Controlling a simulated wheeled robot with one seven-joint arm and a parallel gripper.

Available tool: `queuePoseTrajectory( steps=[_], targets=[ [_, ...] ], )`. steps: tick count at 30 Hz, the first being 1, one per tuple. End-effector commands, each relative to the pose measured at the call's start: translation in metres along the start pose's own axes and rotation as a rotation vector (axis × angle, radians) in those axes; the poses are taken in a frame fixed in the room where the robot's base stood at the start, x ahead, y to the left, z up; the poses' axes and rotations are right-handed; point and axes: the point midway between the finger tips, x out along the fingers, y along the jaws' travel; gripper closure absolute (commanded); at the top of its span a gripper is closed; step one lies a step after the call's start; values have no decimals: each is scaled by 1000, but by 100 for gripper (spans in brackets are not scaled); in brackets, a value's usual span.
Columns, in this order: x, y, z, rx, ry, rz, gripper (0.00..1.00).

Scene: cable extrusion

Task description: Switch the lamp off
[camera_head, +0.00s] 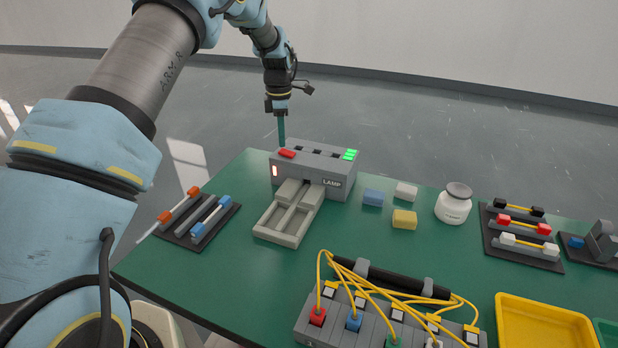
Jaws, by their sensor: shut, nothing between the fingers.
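The grey box labelled LAMP (313,168) stands at the back left of the green table. A red button or rocker (287,153) is on the left of its top, and bright green bars (351,154) show at the right end. A small pale indicator with a red edge (275,171) is on its front. My gripper (281,141) points straight down, its fingers shut and empty, with the tips just above or behind the red part. I cannot tell whether they touch it.
A grey tray (272,237) extends from the box's front. Blue, yellow and white blocks and a white jar (453,204) stand to the right. A rack (194,221) with coloured-ended rods lies left. Yellow cables (375,281) loop over a connector block in front.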

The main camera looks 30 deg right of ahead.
Motion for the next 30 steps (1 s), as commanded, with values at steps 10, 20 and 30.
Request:
queuePoseTrajectory(
  steps=[10, 20, 30],
  targets=[
    [4, 0, 0, 0, 0, 0, 100],
    [8, 0, 0, 0, 0, 0, 100],
    [13, 0, 0, 0, 0, -1, 100]
  ],
)
